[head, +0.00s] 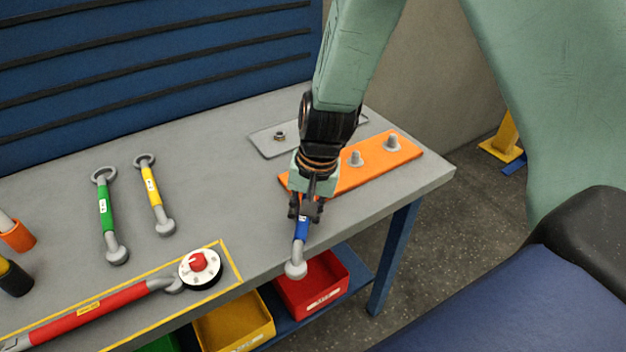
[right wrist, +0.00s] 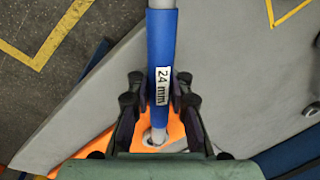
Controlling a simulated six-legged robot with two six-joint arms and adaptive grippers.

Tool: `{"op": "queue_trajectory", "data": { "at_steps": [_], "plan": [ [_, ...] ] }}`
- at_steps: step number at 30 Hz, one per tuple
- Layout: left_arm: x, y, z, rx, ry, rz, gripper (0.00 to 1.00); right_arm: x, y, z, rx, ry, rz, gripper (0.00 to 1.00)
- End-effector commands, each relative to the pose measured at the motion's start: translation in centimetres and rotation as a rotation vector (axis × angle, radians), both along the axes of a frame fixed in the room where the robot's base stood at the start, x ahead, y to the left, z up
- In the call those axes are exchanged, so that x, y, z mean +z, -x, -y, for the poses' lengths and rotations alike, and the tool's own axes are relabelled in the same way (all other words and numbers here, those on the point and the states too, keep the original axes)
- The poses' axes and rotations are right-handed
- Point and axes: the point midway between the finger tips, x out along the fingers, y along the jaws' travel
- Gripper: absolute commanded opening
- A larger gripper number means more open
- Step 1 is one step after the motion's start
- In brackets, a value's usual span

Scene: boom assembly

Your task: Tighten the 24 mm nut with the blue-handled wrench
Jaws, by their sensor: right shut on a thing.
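My right gripper (head: 306,208) is shut on the blue-handled wrench (head: 301,229) over the front left of the orange plate. One grey end of the wrench hangs out past the table's front edge; the other end is hidden by the gripper. In the right wrist view, the fingers (right wrist: 160,88) lie on both sides of the blue handle (right wrist: 161,52), with its "24 mm" label showing. The orange plate (head: 405,153) carries two visible bolts (head: 356,158); its near left part is covered by my gripper. I cannot tell which nut is 24 mm. My left gripper is not in view.
A grey plate (head: 262,150) with a nut (head: 279,136) lies behind. Green (head: 106,208) and yellow (head: 151,186) wrenches lie left. A red torque wrench (head: 110,303) and a dial (head: 200,268) lie at the front. Red (head: 333,290) and yellow (head: 262,328) bins stand below the table edge.

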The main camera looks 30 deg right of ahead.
Motion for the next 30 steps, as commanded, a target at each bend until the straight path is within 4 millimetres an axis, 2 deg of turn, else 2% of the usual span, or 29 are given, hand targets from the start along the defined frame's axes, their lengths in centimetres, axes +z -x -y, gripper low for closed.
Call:
{"op": "queue_trajectory", "data": {
  "at_steps": [30],
  "plan": [
    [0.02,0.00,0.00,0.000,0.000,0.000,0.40,0.03,-0.55,-0.69,-0.070,-0.001,0.000,0.00]
  ]
}}
